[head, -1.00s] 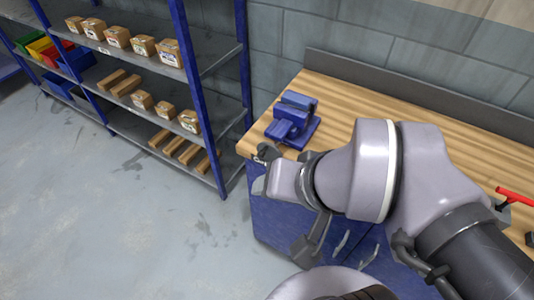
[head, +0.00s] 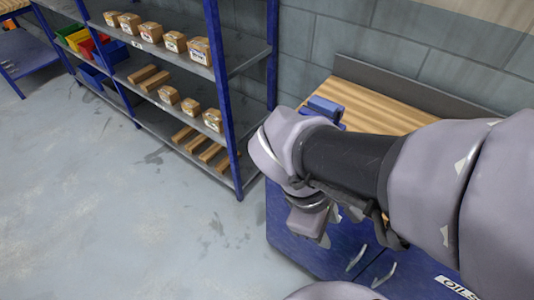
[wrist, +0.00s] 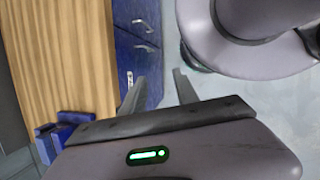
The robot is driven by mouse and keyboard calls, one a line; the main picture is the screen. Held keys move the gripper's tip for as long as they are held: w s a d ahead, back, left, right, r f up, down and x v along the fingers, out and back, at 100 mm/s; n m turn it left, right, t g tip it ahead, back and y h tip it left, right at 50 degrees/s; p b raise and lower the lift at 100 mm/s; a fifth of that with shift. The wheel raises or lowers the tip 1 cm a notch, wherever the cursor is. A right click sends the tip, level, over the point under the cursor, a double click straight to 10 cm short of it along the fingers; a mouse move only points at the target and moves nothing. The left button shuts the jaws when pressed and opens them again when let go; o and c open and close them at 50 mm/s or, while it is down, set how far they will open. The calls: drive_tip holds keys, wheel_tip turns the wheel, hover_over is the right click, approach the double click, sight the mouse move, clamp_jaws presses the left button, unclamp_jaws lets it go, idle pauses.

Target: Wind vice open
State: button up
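The blue vice (head: 325,108) sits on the wooden bench top near its left end. In the head view my arm covers most of it, so its jaws and handle cannot be made out. In the wrist view part of the vice (wrist: 62,130) shows at the lower left, beside my gripper. My gripper (wrist: 157,88) has its two dark fingers apart with nothing between them. It is off the bench's front side, over the blue cabinet front and floor, not touching the vice.
The wooden bench top (head: 376,103) has a blue cabinet (head: 310,250) with handles below it. A blue-posted shelf rack (head: 240,62) with boxes and wooden blocks stands to the left. Coloured bins (head: 90,45) are at the far left. The grey floor (head: 110,220) is clear.

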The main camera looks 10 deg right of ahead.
drive_tip(key=w+f+n+t+h+b, duration=0.3)
drive_tip(key=w+n+h, duration=0.5)
drive_tip(key=n, duration=0.8)
drive_tip(key=w+a+f+n+t, duration=0.35)
drive_tip(key=a+n+t, duration=0.2)
drive_tip(key=n, duration=0.35)
drive_tip(key=w+a+f+n+t, duration=0.2)
drive_tip(key=w+a+n+t, duration=0.35)
drive_tip(key=n, duration=0.35)
drive_tip(key=w+d+m+b, duration=0.3)
drive_tip(key=w+d+m, duration=0.2)
drive_tip(key=m, duration=0.7)
drive_tip(key=shift+w+d+r+g+h+b, duration=0.25)
drive_tip(key=shift+w+d+g+h+b, duration=0.1)
drive_tip(key=shift+w, duration=0.15)
